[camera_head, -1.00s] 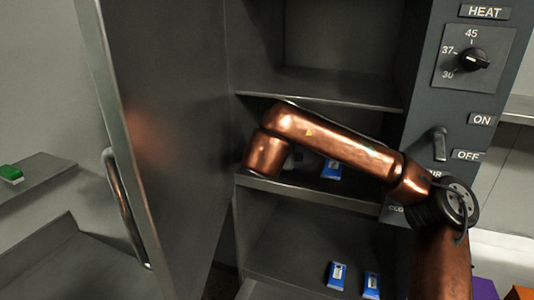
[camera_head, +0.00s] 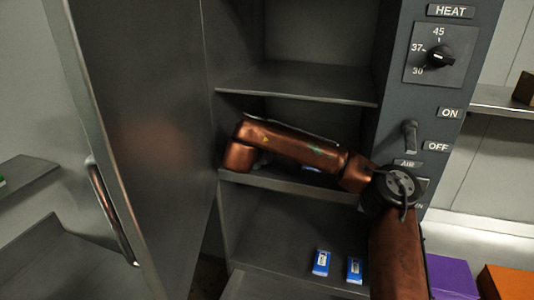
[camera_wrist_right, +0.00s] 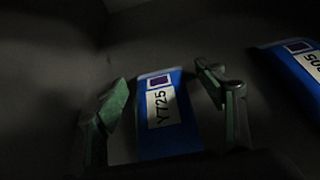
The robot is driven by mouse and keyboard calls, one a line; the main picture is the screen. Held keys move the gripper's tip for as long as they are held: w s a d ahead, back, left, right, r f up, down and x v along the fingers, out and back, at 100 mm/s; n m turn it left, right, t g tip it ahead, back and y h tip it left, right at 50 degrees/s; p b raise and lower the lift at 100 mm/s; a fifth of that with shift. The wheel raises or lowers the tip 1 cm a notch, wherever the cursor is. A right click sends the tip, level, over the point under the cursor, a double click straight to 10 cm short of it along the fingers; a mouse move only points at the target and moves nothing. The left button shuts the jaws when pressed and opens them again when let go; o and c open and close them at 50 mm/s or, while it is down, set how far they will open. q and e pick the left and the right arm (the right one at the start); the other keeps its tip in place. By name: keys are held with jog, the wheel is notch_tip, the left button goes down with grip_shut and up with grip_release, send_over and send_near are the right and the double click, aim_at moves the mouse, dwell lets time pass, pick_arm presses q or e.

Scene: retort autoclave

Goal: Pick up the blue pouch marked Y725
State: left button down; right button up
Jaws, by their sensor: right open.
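The blue pouch marked Y725 (camera_wrist_right: 165,125) lies on a dark surface in the right wrist view, with a white label. My right gripper (camera_wrist_right: 165,88) is open, with one finger on each side of this pouch and gaps visible beside it. In the head view my right arm reaches from the right into the cabinet's middle compartment; its gripper is hidden there. A blue edge of a pouch (camera_head: 311,169) shows under the arm; I cannot tell which pouch it is. My left gripper is in neither view.
A second blue pouch (camera_wrist_right: 300,72) lies to the right, its label cut off. Two blue pouches (camera_head: 321,262) (camera_head: 354,270) lie in the lower compartment. The cabinet door (camera_head: 130,130) stands open at left. The shelf above (camera_head: 300,82) and the control panel (camera_head: 440,90) flank the arm.

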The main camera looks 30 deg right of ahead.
jog(key=shift+c, duration=0.5)
jog(key=c, duration=1.2)
jog(key=shift+r, duration=0.1)
jog(key=shift+r, duration=0.55)
jog(key=s+r, duration=0.1)
jog(key=r, duration=0.1)
jog(key=s+a+r, duration=0.1)
jog(key=r, duration=0.2)
jog(key=s+a+r, duration=0.1)
jog(key=s+r, duration=0.1)
jog(key=shift+a+r, duration=0.25)
jog(key=s+a+r, duration=0.4)
jog(key=s, duration=0.4)
jog(key=shift+a+r+b, duration=0.15)
jog(key=shift+a+b, duration=0.15)
jog(key=shift+b, duration=0.05)
